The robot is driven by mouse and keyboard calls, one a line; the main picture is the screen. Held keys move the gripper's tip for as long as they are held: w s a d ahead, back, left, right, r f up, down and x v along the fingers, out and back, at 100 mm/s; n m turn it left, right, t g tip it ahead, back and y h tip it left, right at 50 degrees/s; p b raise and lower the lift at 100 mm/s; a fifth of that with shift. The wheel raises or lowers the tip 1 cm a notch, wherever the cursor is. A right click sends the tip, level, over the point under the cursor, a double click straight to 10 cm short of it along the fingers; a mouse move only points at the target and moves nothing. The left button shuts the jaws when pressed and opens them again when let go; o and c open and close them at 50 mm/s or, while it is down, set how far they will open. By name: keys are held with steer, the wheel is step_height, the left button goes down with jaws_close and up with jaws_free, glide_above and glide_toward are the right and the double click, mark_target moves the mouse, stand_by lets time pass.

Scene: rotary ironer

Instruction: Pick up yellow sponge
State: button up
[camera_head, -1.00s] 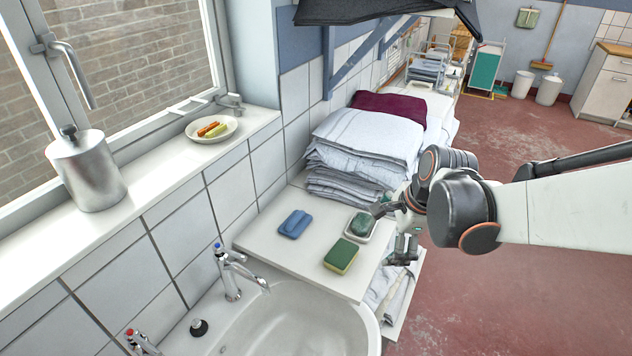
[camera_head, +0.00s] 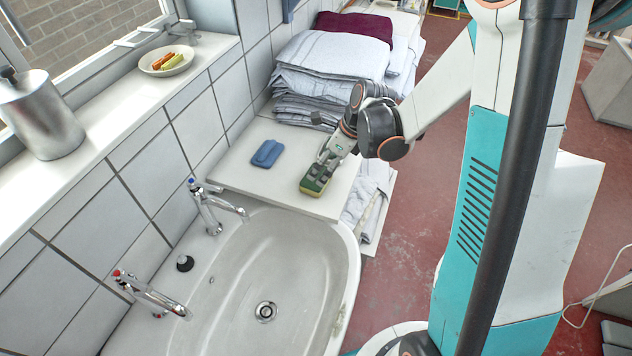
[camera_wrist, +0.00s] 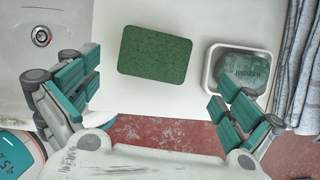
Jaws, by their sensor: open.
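The sponge has a green scouring top and a yellow body. It lies flat on the white shelf beside the sink. In the wrist view the sponge's green face (camera_wrist: 155,55) is between and ahead of my gripper's (camera_wrist: 160,92) fingers. The fingers are spread wide, open and empty. I cannot tell how high they are above the sponge.
A green soap bar in a white dish (camera_wrist: 211,70) sits close to the right finger. The sink (camera_head: 225,270) with taps is in front, and folded linen (camera_head: 330,55) is stacked behind.

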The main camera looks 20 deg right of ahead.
mark_target(318, 176)
steer(key=shift+s+a+b+x, duration=0.15)
steer(key=shift+b+x, duration=0.35)
steer(key=shift+x, duration=1)
steer(key=shift+s+a+b+x, duration=0.1)
steer(key=shift+b+x, duration=0.4)
steer(key=shift+x, duration=0.95)
steer(key=shift+r, duration=0.1)
steer(key=shift+c, duration=0.6)
steer(key=c, duration=0.6)
